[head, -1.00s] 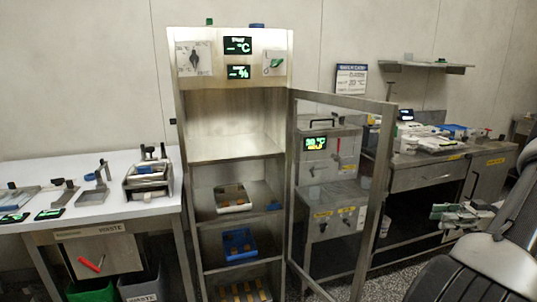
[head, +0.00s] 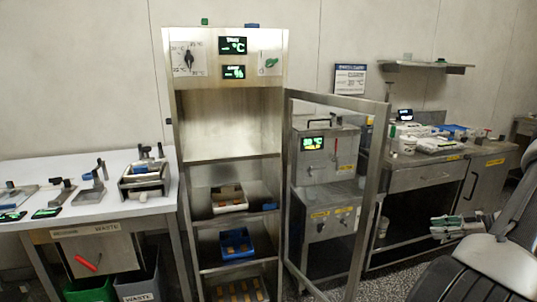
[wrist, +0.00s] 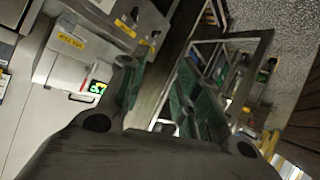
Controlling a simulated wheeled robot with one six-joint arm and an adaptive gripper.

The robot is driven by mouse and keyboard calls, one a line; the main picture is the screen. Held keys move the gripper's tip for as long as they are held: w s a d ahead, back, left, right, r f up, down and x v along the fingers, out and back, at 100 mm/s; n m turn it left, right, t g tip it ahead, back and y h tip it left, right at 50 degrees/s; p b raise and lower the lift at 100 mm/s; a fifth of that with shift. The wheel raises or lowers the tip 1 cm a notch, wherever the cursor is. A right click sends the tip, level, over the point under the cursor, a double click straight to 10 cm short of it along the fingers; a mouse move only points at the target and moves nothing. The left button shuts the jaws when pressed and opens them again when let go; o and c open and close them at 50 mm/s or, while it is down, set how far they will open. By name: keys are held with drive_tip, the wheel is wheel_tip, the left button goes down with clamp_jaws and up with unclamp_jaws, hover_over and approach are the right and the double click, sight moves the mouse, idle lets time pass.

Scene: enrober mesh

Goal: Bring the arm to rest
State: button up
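My arm reaches in from the right edge of the head view. My gripper (head: 440,228) is at its end, in front of the right-hand steel counter and below its top. In the wrist view my gripper (wrist: 165,90) shows two dark fingers with green pads, spread apart with a gap between them. I see nothing held in the gap. The fingers appear clear of the furniture, though the exact distance cannot be told.
An open framed door (head: 370,200) stands out from the tall steel cabinet (head: 230,143), left of my gripper. The right counter (head: 425,178) is cluttered. A white table (head: 110,212) stands left, with bins below.

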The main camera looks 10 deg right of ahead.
drive_tip(key=w+d+m+h, duration=0.1)
drive_tip(key=d+m+h, duration=0.3)
drive_tip(key=d+h, duration=0.4)
drive_tip(key=s+d+r+m+g+h, duration=0.3)
drive_tip(key=s+d+r+m+h, duration=0.1)
drive_tip(key=d+r, duration=0.25)
drive_tip(key=s+a+r+m+g+h, duration=0.1)
drive_tip(key=s+a+r+m+g, duration=0.3)
drive_tip(key=s+a+r, duration=0.3)
drive_tip(key=s+a+r+y, duration=0.1)
drive_tip(key=s+a+r, duration=0.3)
drive_tip(key=a, duration=1)
drive_tip(key=s+a+r+t+y, duration=0.1)
drive_tip(key=s+a+r, duration=0.4)
drive_tip(key=a, duration=1)
drive_tip(key=s+a+r+n+t+y, duration=0.1)
drive_tip(key=s+a+r, duration=0.3)
drive_tip(key=a+r, duration=0.4)
drive_tip(key=a+y, duration=0.1)
drive_tip(key=a, duration=0.6)
drive_tip(key=shift+s+r+y, duration=0.2)
drive_tip(key=shift+r+y, duration=0.15)
drive_tip(key=shift+y, duration=0.05)
drive_tip(key=shift+w, duration=0.1)
